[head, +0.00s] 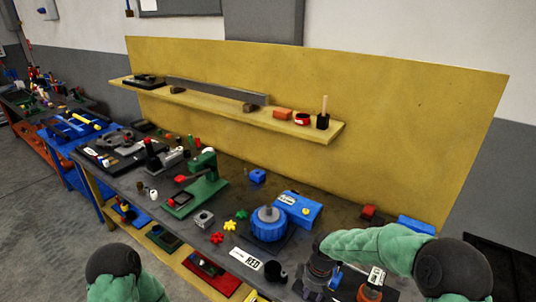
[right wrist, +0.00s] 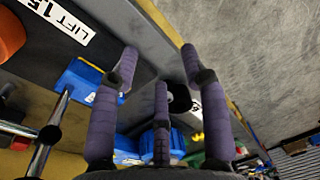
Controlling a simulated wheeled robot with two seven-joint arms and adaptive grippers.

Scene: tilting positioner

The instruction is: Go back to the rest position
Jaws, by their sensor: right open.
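My right gripper (right wrist: 160,66) is open in the right wrist view, its purple-grey fingers spread with nothing between them. In the head view my right arm reaches in from the right over the bench's near right end; its fingers cannot be made out clearly there. The blue positioner (head: 268,228), a round blue body with a grey top, stands on the bench left of that arm, apart from it. A blue box (head: 298,208) sits right behind it. Only part of my left arm shows at the bottom left; its gripper is out of frame.
A yellow shelf (head: 230,112) runs along the yellow back panel. Open floor (head: 50,225) lies at left.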

